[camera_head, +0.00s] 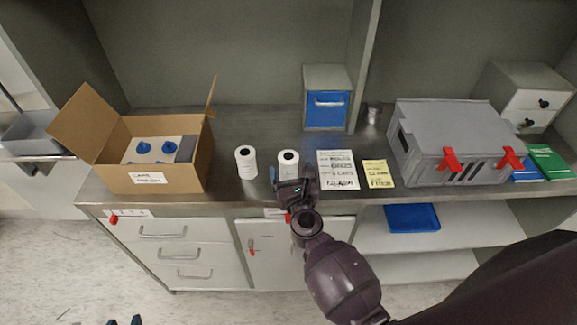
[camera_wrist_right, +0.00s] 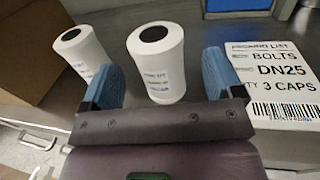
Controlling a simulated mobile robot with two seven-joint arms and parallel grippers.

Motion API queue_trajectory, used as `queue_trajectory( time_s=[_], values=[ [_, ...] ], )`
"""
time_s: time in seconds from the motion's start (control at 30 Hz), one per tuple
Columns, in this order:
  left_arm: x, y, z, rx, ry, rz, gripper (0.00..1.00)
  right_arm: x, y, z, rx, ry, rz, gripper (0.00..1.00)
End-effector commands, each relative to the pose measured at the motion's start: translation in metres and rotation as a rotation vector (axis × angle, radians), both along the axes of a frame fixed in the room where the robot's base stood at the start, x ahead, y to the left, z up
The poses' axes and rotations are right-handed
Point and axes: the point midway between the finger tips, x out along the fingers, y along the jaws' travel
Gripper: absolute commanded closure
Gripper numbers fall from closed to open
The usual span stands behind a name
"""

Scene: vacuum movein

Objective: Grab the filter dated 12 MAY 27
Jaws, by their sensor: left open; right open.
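Two white cylindrical filters with dark round tops stand upright side by side on the counter. The left filter (camera_head: 245,162) also shows in the right wrist view (camera_wrist_right: 82,55). The right filter (camera_head: 288,160) appears between my right gripper's fingers in the wrist view (camera_wrist_right: 158,72). Both carry small printed labels; I cannot read the dates. My right gripper (camera_head: 291,172) is open with blue finger pads, in front of the right filter and not closed on it. My left gripper (camera_head: 125,321) is open and empty; only its tips show at the bottom edge, low over the floor.
An open cardboard box (camera_head: 184,165) with blue-knobbed items stands left. A white packing list (camera_head: 337,170) and yellow note (camera_head: 378,173) lie right of the filters. A grey case (camera_head: 450,130) with red latches stands further right. A blue-fronted drawer box (camera_head: 327,105) stands behind.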

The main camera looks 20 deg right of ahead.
Motion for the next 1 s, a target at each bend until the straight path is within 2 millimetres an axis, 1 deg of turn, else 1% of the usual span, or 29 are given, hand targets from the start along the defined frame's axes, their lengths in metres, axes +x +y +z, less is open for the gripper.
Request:
queue_trajectory(
  time_s=[0.03,0.1,0.23,0.37,0.6,0.67,0.9,0.97,1.0],
  values=[
    [-0.001,0.000,0.000,0.000,0.002,0.000,0.57,0.008,0.000,0.000,-0.003,-0.002,0.001,0.14],
    [-0.001,0.000,0.000,0.000,0.002,0.000,0.57,0.017,0.000,-0.001,-0.002,-0.002,0.002,0.14],
    [0.000,0.000,0.001,0.000,0.001,0.000,0.57,0.030,-0.002,-0.001,-0.002,-0.001,0.001,0.14],
    [0.001,0.000,0.002,0.000,-0.001,0.000,0.57,0.035,-0.003,-0.001,-0.001,-0.001,0.000,0.14],
    [0.004,-0.001,0.003,0.000,-0.006,-0.002,0.57,0.036,-0.003,-0.002,0.000,0.000,0.000,0.14],
    [0.004,-0.001,0.004,0.000,-0.008,-0.002,0.57,0.036,-0.003,-0.002,0.000,0.000,0.000,0.23],
    [0.005,-0.001,0.004,-0.001,-0.010,-0.003,0.57,0.035,-0.002,-0.002,0.000,0.000,0.001,0.60],
    [0.005,-0.001,0.004,-0.001,-0.010,-0.003,0.57,0.035,-0.002,-0.002,0.000,0.000,0.001,0.69],
    [0.005,-0.001,0.004,-0.001,-0.010,-0.003,0.57,0.036,-0.002,-0.001,0.000,-0.001,0.001,0.71]
  ],
)
